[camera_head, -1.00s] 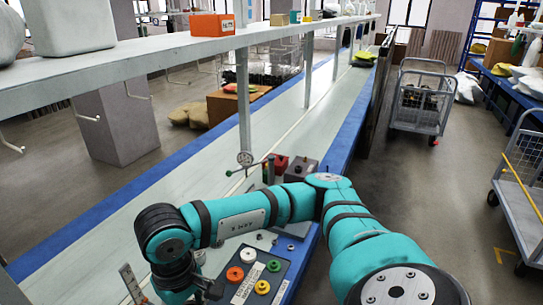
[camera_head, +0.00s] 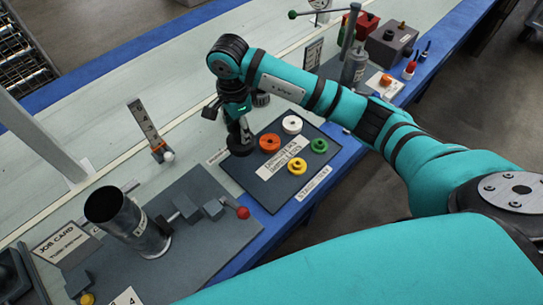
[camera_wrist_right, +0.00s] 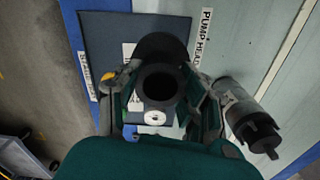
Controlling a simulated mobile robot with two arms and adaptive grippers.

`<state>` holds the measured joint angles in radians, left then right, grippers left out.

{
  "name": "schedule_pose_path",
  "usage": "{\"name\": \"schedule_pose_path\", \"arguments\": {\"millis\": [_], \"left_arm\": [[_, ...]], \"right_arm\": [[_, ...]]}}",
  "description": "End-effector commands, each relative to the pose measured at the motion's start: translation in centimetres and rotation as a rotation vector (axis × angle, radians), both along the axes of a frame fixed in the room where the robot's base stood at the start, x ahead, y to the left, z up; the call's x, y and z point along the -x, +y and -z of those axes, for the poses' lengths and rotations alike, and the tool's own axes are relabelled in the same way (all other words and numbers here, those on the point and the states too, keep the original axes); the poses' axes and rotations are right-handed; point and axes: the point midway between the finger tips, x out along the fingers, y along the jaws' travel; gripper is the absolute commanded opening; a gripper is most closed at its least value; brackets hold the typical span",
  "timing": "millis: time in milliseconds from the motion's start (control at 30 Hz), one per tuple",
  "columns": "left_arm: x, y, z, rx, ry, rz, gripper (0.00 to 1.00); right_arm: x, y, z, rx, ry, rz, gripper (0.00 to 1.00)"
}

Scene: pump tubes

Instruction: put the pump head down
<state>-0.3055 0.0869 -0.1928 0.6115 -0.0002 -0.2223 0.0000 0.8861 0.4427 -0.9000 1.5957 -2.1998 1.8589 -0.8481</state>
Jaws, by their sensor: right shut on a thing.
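My right gripper (camera_head: 240,125) points down over the left edge of a dark mat (camera_head: 250,180). It is shut on the pump head, a dark round hollow piece (camera_head: 240,143). In the right wrist view the pump head (camera_wrist_right: 162,85) sits between the fingers, its round opening facing the camera. I cannot tell whether its underside touches the mat or hangs just above. A label reading PUMP HEAD (camera_wrist_right: 204,35) lies on the bench beside the mat. My left gripper is not in view.
White (camera_head: 292,124), orange (camera_head: 270,143), green (camera_head: 319,145) and yellow (camera_head: 297,166) rings lie on the mat. An upright metal cylinder (camera_head: 150,235) stands on a grey plate at lower left. A grey cylinder (camera_wrist_right: 245,112) is right of the gripper in the wrist view.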

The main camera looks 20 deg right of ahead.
Motion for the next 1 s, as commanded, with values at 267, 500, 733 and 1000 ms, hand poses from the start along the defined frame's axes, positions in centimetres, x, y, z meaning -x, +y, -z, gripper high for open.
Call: {"name": "schedule_pose_path", "arguments": {"millis": [267,500,733,1000], "left_arm": [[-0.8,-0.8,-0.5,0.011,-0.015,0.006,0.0],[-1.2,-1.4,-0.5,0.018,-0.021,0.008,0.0],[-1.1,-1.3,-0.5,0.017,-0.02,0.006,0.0],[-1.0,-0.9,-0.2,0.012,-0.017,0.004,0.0]], "right_arm": [[0.0,0.0,4.6,-0.002,0.0,0.006,0.0],[0.1,0.0,6.6,-0.001,0.001,0.003,0.0],[0.0,0.0,9.1,-0.001,-0.001,0.003,0.0],[0.0,0.0,9.3,0.0,-0.002,0.002,0.0]]}}
